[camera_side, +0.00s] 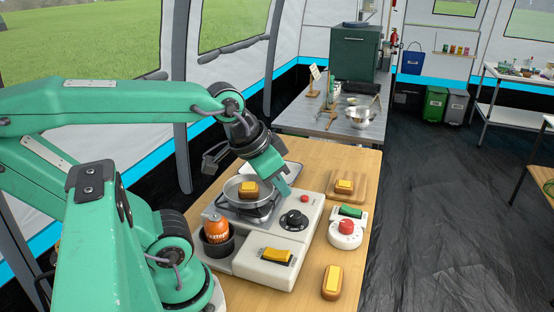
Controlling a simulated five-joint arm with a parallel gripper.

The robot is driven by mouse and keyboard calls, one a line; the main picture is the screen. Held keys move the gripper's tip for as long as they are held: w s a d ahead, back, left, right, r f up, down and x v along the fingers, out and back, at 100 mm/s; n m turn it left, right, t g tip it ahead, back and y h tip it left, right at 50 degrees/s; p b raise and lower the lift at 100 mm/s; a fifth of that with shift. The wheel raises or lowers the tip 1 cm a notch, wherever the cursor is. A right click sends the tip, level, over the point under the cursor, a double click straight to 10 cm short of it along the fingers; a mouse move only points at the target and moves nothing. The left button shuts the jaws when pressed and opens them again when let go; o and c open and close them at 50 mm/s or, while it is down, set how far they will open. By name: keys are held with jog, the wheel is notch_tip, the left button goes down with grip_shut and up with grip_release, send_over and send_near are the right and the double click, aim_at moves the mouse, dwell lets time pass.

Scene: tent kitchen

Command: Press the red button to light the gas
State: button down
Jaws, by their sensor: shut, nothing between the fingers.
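The red button (304,198) is a small round cap on the top of the pale camping stove (312,212), towards its back right. A black knob (294,220) sits in front of it. My gripper (285,190) is shut and empty, pointing down just left of the red button. It looks apart from the button, but its exact height above the stove is hard to tell. A pan (231,191) stands on the burner to the left, with a cheese-topped piece of bread (248,189) in it. No flame is visible under the pan.
Bread (331,281) lies at the front right, and more sits on a wooden board (364,198). An orange canister (216,228) stands in a dark holder at the left.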

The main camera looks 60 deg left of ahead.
dwell(0.3)
jog(key=n+t+y, duration=0.3)
jog(key=n+y, duration=0.1)
jog(key=n, duration=1)
send_over(305, 199)
notch_tip(305, 199, down, 8)
jog(key=shift+s+a+r, duration=0.15)
jog(key=shift+s, duration=0.2)
jog(key=shift+f, duration=4.4)
